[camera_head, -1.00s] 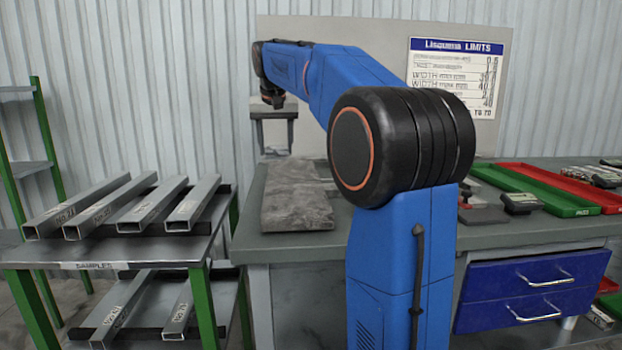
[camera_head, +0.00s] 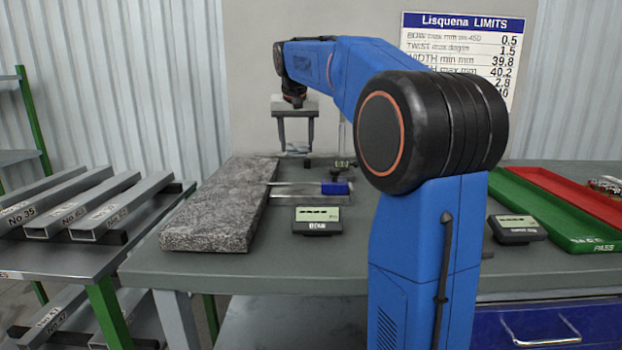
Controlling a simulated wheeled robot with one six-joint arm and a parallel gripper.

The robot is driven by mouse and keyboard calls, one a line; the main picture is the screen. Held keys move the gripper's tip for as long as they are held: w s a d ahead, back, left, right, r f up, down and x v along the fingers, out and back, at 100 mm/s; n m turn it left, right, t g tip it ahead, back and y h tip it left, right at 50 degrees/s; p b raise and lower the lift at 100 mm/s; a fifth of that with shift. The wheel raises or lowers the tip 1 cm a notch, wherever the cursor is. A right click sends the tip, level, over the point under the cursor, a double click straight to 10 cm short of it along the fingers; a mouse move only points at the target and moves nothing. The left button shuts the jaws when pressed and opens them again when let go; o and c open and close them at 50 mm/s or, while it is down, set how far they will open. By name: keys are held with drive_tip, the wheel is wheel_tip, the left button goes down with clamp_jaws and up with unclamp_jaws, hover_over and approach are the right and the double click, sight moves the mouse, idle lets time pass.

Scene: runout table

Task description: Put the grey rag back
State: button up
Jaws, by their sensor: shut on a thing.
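My gripper (camera_head: 296,149) hangs fingers-down at the end of my blue arm, above the far side of the table and in front of the pale back panel. It is shut on a small greyish thing at its fingertips; it is too small and unclear here to tell whether this is the grey rag. I cannot make out a grey rag anywhere else in view. My arm hides part of the table's middle and right.
A speckled stone plate (camera_head: 222,205) lies on the table's left part. Beside it are a gauge with a blue block (camera_head: 335,188) and a display (camera_head: 317,220). Another display (camera_head: 517,229) and green (camera_head: 560,210) and red (camera_head: 580,195) trays stand right. Metal tubes (camera_head: 105,205) lie on the left rack.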

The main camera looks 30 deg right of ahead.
sight(296, 147)
wheel_tip(296, 147, down, 5)
drive_tip(key=shift+d, duration=0.1)
drive_tip(key=shift+f, duration=2.25)
drive_tip(key=shift+f, duration=0.1)
drive_tip(key=o, duration=1)
drive_tip(key=v, duration=1.2)
